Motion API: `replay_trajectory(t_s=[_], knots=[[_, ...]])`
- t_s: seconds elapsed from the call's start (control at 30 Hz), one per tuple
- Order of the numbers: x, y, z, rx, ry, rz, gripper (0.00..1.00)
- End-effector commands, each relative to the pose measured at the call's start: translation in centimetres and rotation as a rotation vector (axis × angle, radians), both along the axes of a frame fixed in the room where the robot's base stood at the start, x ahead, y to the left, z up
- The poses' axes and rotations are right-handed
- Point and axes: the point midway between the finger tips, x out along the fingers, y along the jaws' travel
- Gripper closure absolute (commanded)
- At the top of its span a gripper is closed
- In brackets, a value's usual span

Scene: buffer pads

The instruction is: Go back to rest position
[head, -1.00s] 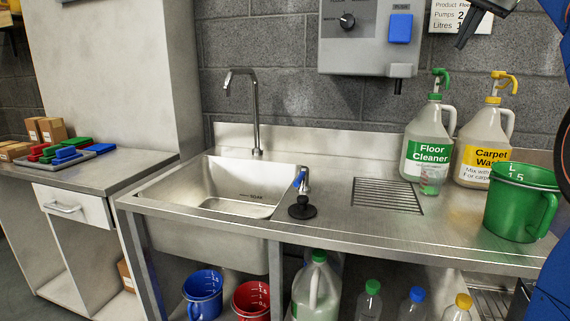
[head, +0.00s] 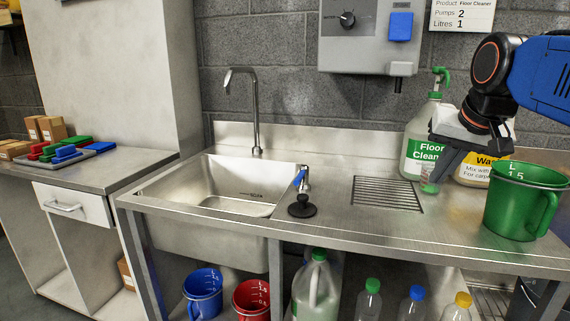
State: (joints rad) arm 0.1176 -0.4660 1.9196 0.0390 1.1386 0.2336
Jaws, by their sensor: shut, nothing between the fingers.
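My gripper (head: 432,178) is at the right in the head view, at the end of my blue arm. It points down and to the left and is shut with nothing in it. The green measuring jug (head: 522,200) stands on the counter just right of my gripper.
The steel counter (head: 335,225) holds a sink (head: 238,185) with a tap (head: 256,110), and a drain grate (head: 388,194). A grey dispenser box (head: 365,55) hangs on the wall. Blue (head: 203,292) and red (head: 252,297) jugs and several bottles stand below. Coloured pads (head: 68,152) lie at left.

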Motion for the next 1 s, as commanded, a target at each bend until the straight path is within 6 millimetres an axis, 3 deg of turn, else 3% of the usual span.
replay_trajectory(t_s=[0.03, 0.3, 0.5, 0.7, 1.0], knots=[[-1.9, 0.7, -2.5, -0.013, 0.014, 0.030, 1.00], [-10.8, 2.9, -15.8, -0.089, 0.089, 0.201, 1.00], [-15.5, 3.6, -23.1, -0.128, 0.126, 0.293, 1.00], [-17.2, 3.8, -25.7, -0.141, 0.139, 0.326, 1.00], [-17.2, 3.8, -25.8, -0.142, 0.139, 0.326, 1.00]])
